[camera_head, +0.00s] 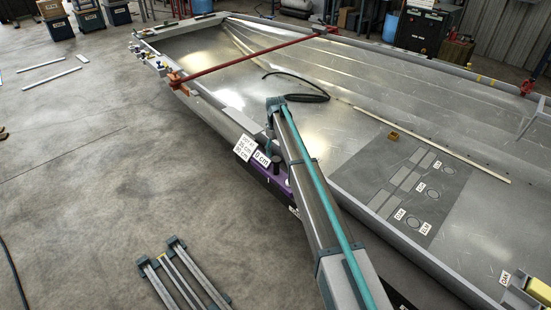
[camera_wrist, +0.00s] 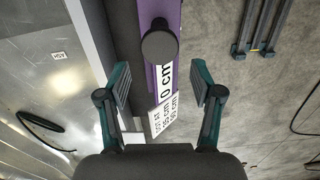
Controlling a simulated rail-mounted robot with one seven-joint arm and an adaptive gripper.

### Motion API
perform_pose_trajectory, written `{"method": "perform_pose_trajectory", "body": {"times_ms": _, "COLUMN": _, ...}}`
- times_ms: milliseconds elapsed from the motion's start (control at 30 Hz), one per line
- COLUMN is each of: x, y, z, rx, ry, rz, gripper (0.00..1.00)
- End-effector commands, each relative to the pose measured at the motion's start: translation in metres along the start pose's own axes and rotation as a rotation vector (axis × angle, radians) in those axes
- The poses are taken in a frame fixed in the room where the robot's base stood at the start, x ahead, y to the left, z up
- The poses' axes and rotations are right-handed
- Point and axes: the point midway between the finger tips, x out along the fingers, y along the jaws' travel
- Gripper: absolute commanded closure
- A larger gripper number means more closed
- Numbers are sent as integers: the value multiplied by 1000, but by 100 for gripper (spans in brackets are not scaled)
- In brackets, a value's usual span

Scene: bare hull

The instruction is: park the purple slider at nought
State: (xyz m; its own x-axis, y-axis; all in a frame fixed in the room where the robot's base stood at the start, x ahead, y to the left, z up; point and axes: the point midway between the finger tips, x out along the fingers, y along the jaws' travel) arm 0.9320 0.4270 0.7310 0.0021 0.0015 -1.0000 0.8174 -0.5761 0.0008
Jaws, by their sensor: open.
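The purple slider (camera_wrist: 166,78) is a long purple strip on a dark rail in the wrist view, with a round black knob (camera_wrist: 158,46) on it. A white label reading "0 cm" (camera_wrist: 167,86) lies on the strip, and a second printed label (camera_wrist: 163,118) sits beside it. My gripper (camera_wrist: 160,66) is open and empty, its two teal-and-grey fingers on either side of the strip. The knob shows just beyond the fingertips; whether it is at their depth I cannot tell. In the head view the purple part (camera_head: 275,177) shows beside my arm, which hides much of the rail.
The metal hull (camera_head: 330,125) fills the right, with a red crossbar (camera_head: 250,60), a black hose (camera_head: 300,92) and a grey panel (camera_head: 405,185) on it. A small rack of bars (camera_head: 185,275) lies on the floor. The floor at left is mostly clear.

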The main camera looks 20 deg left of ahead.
Motion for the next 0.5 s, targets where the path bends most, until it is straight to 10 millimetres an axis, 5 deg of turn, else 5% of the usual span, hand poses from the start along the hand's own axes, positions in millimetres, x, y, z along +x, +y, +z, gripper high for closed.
{"method": "perform_pose_trajectory", "body": {"times_ms": 200, "x": -26, "y": 0, "z": 0, "rx": 0, "ry": 1, "rz": 0, "gripper": 34}}
{"method": "perform_pose_trajectory", "body": {"times_ms": 500, "x": -32, "y": 0, "z": 0, "rx": 0, "ry": 0, "rz": 0, "gripper": 34}}
